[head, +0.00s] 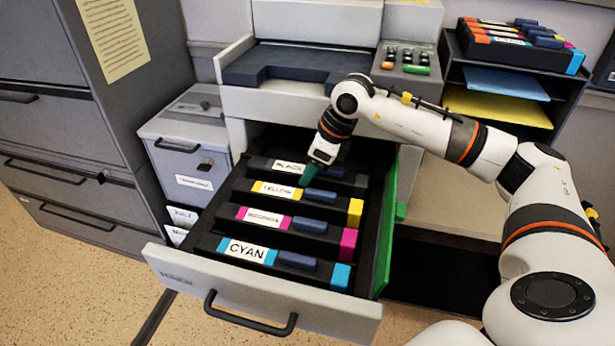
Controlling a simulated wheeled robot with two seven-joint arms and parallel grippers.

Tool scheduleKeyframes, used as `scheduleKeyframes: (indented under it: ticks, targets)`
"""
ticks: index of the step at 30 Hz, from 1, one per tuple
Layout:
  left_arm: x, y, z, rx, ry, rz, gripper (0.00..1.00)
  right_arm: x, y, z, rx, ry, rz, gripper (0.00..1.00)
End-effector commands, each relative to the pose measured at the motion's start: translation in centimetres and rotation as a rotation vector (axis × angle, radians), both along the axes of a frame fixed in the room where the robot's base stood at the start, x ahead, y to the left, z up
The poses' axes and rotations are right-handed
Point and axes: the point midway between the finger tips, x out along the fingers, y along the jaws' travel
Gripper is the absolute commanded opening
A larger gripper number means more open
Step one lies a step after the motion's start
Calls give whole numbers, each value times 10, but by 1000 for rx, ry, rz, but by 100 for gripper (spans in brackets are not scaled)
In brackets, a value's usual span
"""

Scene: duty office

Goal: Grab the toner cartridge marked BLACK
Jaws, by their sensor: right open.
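The toner cartridge marked BLACK (289,166) lies in the rearmost slot of the pulled-out toner drawer (262,295). Its white label shows at the left, and its right part is partly hidden behind my right gripper. My right gripper (309,174) is open and empty, pointing down over the drawer close to the BLACK cartridge, near the yellow one's blue handle. I cannot tell whether it touches anything. In front of the BLACK cartridge lie the YELLOW (277,189), magenta (262,217) and CYAN (247,250) cartridges. My left gripper is not in view.
The printer (300,65) stands behind the drawer. A green panel (387,230) borders the drawer's right side. A grey bin (186,150) and file cabinets (60,150) stand left. A shelf at the right holds more cartridges (520,42) and paper (497,105).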

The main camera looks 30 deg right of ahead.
Motion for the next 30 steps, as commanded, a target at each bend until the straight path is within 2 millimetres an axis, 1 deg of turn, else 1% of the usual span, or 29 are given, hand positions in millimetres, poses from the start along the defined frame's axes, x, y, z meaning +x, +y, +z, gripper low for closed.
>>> scheduleKeyframes:
  ticks: [3, 5, 12, 13, 14, 21, 22, 28, 30]
  targets:
    - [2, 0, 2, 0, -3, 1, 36, 5, 4, -14, 1, 1, -1, 47]
    - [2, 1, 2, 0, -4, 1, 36, 6, 5, -18, 2, 0, -1, 47]
    - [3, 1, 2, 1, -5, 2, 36, 7, 5, -20, 1, -1, -1, 47]
    - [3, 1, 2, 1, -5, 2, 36, 7, 5, -20, 1, -1, -1, 46]
    - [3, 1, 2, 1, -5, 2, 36, 7, 5, -20, 0, -1, -1, 41]
    - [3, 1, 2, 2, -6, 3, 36, 7, 5, -19, 0, -1, -1, 1]
    - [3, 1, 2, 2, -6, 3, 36, 7, 5, -18, 1, -4, -1, 0]
    - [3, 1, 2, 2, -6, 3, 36, 7, 5, -17, 1, -4, -1, 0]
    - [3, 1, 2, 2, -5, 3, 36, 8, 5, -13, 2, -6, -1, 0]
